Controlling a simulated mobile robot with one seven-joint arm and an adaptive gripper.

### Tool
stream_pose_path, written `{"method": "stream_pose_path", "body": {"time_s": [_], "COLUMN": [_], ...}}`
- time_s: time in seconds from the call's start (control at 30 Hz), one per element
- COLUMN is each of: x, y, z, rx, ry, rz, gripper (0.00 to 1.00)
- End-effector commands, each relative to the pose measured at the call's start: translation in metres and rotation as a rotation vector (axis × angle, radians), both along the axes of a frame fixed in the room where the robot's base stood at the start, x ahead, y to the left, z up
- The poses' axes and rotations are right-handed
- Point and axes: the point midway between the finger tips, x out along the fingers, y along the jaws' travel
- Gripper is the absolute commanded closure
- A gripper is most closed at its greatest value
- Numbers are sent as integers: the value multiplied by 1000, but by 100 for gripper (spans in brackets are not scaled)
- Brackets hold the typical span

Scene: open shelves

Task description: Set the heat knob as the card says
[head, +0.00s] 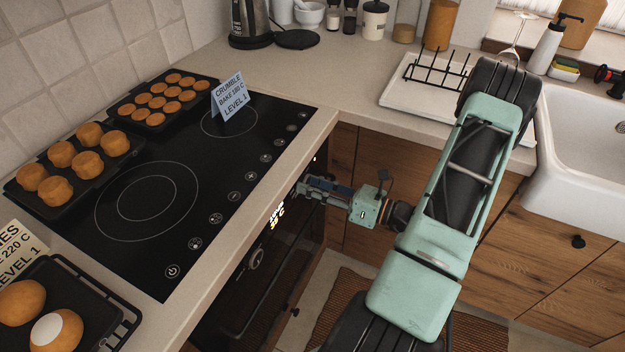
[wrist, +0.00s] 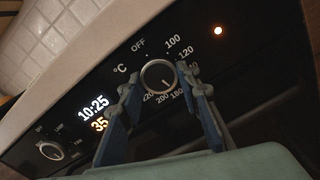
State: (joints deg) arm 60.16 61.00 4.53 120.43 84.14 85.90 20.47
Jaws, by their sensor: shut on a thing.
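The heat knob (wrist: 158,77) is on the black oven panel, ringed by OFF, 100, 120 and on to 180, 200 and 220. Its pointer mark appears to face down-right, near 180. My gripper (wrist: 163,92) has a blue finger on each side of the knob and is shut on it. In the head view my gripper (head: 306,186) is at the panel and hides this knob. A card (head: 233,97) on the cooktop reads CRUMBLE, BAKE 180 C, LEVEL 1. Another card (head: 18,255), cut off at the left, shows 220 C, LEVEL 1.
The display (wrist: 94,108) reads 10:25 with a partly hidden temperature below. A second knob (wrist: 50,150) is at left. Trays of baked goods (head: 165,98) stand around the cooktop (head: 195,250). A sink (head: 590,130) is at right.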

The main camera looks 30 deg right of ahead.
Motion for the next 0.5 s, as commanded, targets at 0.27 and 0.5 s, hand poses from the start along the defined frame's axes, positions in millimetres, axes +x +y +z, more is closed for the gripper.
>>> {"method": "stream_pose_path", "body": {"time_s": [0.27, 0.5], "x": [0, 0], "y": [1, 0], "z": [2, 1], "rx": [119, 164], "ry": [91, 127], "rz": [0, 0], "gripper": [93, 93]}}
